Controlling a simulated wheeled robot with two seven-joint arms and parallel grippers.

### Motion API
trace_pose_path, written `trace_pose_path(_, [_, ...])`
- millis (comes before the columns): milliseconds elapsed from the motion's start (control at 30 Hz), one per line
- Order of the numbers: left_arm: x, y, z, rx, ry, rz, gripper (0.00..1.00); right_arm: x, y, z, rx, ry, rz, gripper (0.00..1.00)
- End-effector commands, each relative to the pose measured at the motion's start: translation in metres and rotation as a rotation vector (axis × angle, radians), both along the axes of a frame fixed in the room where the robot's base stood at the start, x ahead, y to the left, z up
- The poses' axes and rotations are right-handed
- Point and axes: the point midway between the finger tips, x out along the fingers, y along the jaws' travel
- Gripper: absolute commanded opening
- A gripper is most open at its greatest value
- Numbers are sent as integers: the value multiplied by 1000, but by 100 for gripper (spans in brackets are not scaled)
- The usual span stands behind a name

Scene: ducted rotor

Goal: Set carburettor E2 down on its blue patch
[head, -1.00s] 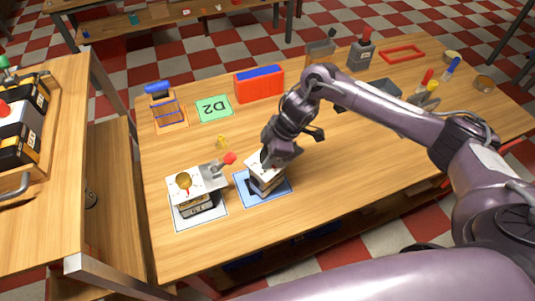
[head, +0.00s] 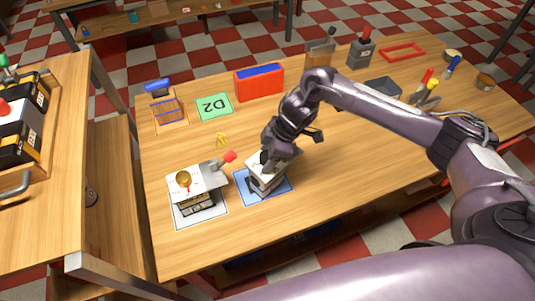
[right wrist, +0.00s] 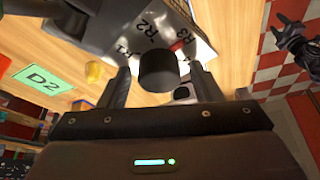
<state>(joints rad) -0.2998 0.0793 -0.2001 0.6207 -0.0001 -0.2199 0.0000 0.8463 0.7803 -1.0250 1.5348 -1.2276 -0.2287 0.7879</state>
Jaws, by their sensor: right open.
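Carburettor E2 (head: 266,183), a boxy part with a pale top plate, sits on the blue patch (head: 286,187) and looks upright. Its label is not readable. My right gripper (head: 268,160) is just above it and partly hides its top. In the right wrist view, the fingers of my right gripper (right wrist: 160,72) stand apart on either side of a dark round knob, with gaps visible. Behind it is a grey plate marked R1, R2 and R3. What seems to be my left gripper (right wrist: 290,42) shows at the upper right there; its jaws are unclear.
A similar unit (head: 197,203) with a gold dome and red-tipped lever stands close left on a white patch. Behind are a small yellow piece (head: 222,140), a green D2 card (head: 213,106) and a red box (head: 258,87). Wood at front right is clear.

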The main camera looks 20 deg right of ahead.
Motion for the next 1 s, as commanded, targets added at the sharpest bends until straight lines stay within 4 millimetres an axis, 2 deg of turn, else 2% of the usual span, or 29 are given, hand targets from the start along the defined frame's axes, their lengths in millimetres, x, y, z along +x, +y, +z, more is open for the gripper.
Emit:
trace_pose_path(167, [0,0,-5,0,0,0,48,-1,-9,22,1,-4,-1,59])
trace_pose_path(467, [0,0,-17,0,1,0,48,-9,-32,81,-1,-5,0,59])
trace_pose_path(600, [-1,0,-12,0,1,0,48,-11,-40,103,-2,-5,0,59])
trace_pose_path(767, [-1,0,-11,0,1,0,48,-13,-43,111,0,-1,1,59])
trace_pose_path(1000, [-1,0,-11,0,2,0,48,-13,-44,112,0,0,1,59])
